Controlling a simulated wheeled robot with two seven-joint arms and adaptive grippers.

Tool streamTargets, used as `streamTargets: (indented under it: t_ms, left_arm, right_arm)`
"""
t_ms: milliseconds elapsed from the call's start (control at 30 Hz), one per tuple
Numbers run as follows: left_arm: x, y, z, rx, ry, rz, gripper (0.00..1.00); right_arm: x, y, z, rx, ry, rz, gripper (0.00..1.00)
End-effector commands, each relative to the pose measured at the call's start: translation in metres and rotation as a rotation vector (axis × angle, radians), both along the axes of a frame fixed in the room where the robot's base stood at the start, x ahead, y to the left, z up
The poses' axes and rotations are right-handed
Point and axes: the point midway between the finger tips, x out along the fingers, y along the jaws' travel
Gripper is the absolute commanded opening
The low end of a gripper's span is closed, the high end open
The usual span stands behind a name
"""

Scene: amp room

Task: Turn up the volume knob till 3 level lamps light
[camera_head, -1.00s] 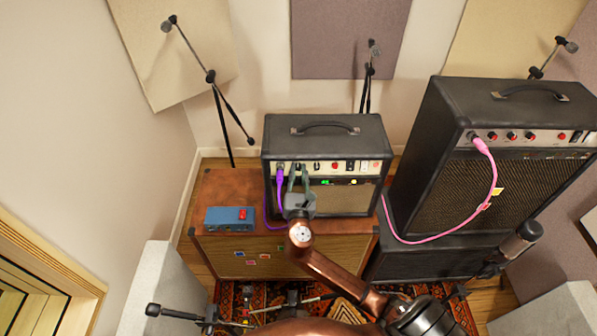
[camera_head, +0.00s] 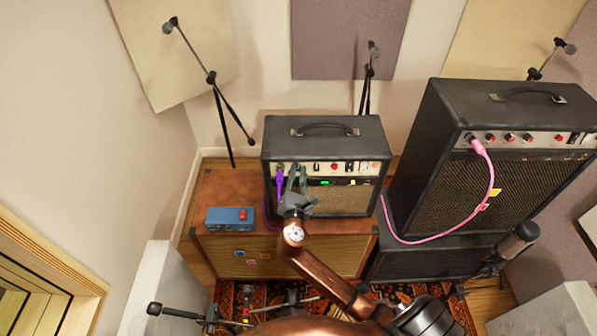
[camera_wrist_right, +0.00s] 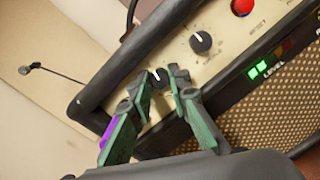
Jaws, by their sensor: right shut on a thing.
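The small black amp (camera_head: 325,130) stands on a brown cabinet, its cream control panel facing me. My right gripper (camera_head: 297,182) is at the left part of that panel. In the right wrist view my right gripper (camera_wrist_right: 160,88) has its green fingers shut on a black knob (camera_wrist_right: 158,76) with a white pointer line. A second black knob (camera_wrist_right: 200,42) sits free beside it. The LEVEL lamps (camera_wrist_right: 264,66) show two lit green; the amber and red ones beyond look dark. The knob labels are too small to read. My left gripper is not in view.
A purple cable (camera_head: 280,185) is plugged in just left of the gripper. A larger amp (camera_head: 500,160) with a pink cable stands at right. Microphone stands are around.

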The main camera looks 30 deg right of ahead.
Motion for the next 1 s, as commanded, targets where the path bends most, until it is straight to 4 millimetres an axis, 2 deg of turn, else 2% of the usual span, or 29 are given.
streamTargets:
  t_ms: [500,1000]
  left_arm:
    - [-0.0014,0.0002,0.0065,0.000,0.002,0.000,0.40]
    - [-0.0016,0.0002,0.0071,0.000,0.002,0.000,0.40]
  right_arm:
    - [0.0005,0.0015,-0.0001,0.281,-0.170,-0.067,0.00]
    - [0.0003,0.0008,-0.0003,0.331,-0.202,-0.080,0.00]
